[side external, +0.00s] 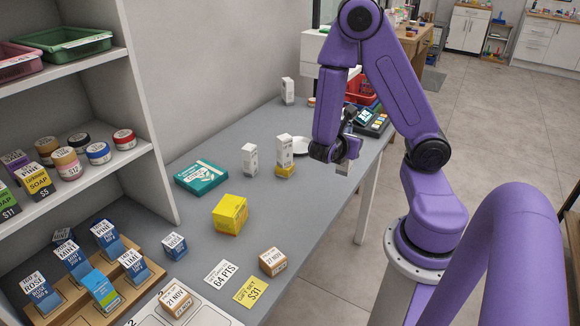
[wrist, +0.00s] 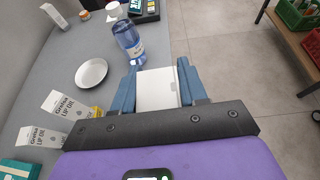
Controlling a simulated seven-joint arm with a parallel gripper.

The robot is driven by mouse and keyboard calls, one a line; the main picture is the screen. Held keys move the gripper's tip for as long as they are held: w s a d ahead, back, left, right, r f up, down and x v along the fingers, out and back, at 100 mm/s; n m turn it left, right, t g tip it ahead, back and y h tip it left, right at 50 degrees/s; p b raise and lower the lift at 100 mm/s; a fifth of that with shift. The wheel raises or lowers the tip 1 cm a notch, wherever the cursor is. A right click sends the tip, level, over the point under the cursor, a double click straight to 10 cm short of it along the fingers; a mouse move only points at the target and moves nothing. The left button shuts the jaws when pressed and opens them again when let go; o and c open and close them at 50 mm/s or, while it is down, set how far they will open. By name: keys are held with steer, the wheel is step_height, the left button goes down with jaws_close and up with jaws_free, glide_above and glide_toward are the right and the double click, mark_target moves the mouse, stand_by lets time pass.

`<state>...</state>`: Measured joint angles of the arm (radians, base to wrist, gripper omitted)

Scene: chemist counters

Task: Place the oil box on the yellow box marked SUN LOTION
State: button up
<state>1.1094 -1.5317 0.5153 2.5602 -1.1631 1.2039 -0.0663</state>
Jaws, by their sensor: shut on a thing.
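My gripper (wrist: 157,88) is shut on a white box (wrist: 157,90), whose visible face has no readable label. In the side external view my gripper (side external: 346,152) is at the counter's right edge, with part of the white box (side external: 343,169) below it. A yellow box (side external: 230,214) sits on the counter to the left of my gripper; its print is too small to read. Two white boxes, one (wrist: 65,103) and another (wrist: 40,137), read LIP OIL in the wrist view. One of these upright boxes (side external: 284,150) appears to stand on a small yellow block (side external: 285,171).
A teal box (side external: 201,177) lies near the wall. Another white box (side external: 288,91) stands farther back. Grey counter (side external: 275,215) is clear right of the yellow box.

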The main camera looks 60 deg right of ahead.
steer(key=w+a+r+n+t+y, duration=0.3)
steer(key=w+a+n+t, duration=0.1)
steer(key=a, duration=0.4)
steer(key=w+a+r+n+t+y, duration=0.25)
steer(key=a+n+t, duration=0.2)
steer(key=a, duration=0.35)
steer(key=w+a+r+n+t+y, duration=0.25)
steer(key=w+a+n+t, duration=0.2)
steer(key=a, duration=0.25)
steer(key=shift+g, duration=0.4)
steer(key=shift+w+a+f, duration=0.15)
steer(key=shift+w+f, duration=2.05)
steer(key=shift+w+a+f, duration=0.2)
steer(key=shift+w+f, duration=2)
steer(key=shift+f, duration=0.05)
steer(key=shift+w+a+f, duration=0.15)
steer(key=shift+w+f, duration=2.05)
steer(key=shift+f, duration=0.1)
steer(key=o, duration=1.1)
steer(key=shift+c, duration=0.2)
